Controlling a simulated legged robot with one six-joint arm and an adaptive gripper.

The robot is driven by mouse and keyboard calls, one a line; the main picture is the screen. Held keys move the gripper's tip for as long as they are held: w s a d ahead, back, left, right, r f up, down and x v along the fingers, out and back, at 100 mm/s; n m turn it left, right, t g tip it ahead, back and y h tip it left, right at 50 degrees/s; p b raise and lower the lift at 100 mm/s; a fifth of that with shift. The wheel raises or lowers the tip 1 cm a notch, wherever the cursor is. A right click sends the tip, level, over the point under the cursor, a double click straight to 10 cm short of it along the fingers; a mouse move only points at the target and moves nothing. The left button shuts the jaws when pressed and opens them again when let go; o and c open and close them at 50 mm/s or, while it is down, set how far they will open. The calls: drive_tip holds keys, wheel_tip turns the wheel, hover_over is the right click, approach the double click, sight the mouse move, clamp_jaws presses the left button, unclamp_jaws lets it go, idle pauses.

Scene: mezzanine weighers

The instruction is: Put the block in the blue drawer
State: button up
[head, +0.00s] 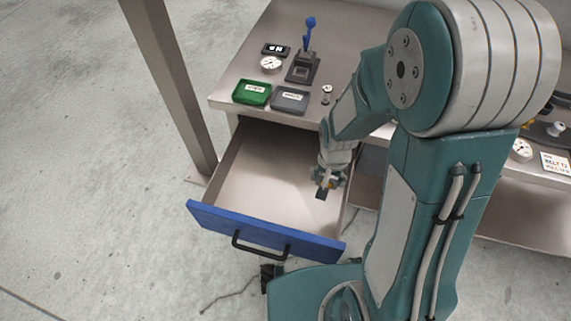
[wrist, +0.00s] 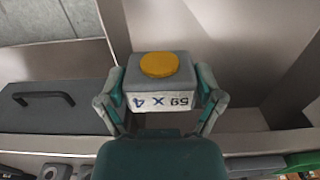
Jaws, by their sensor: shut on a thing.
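The blue drawer (head: 262,232) is pulled out from under the steel bench, with its blue front, black handle and bare grey inside showing. My gripper (head: 327,182) hangs over the right part of the drawer, near its side wall. In the wrist view my gripper (wrist: 160,85) is shut on the block (wrist: 150,100), a grey piece with a yellow round top and a white label with dark marks. The drawer's empty floor also shows in the wrist view (wrist: 245,40). The block's height above the drawer floor is hard to tell.
On the bench (head: 235,88) stand a green tray (head: 252,93), a grey tray (head: 290,101), a dial gauge (head: 271,63) and a blue-levered device (head: 303,65). A steel post (head: 170,80) rises left of the drawer. A dark drawer with a handle (wrist: 55,120) shows beside the open one.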

drive_tip(key=w+a+f, duration=0.4)
drive_tip(key=w+a, duration=0.1)
drive_tip(key=a, duration=0.1)
hover_over(284, 185)
wheel_tip(284, 185, down, 6)
drive_tip(key=shift+s+r, duration=0.15)
drive_tip(key=shift+r, duration=0.05)
wheel_tip(284, 185, down, 3)
drive_tip(key=shift+f, duration=0.1)
drive_tip(key=shift+f, duration=0.2)
drive_tip(key=o, duration=1.1)
drive_tip(key=shift+c, duration=0.2)
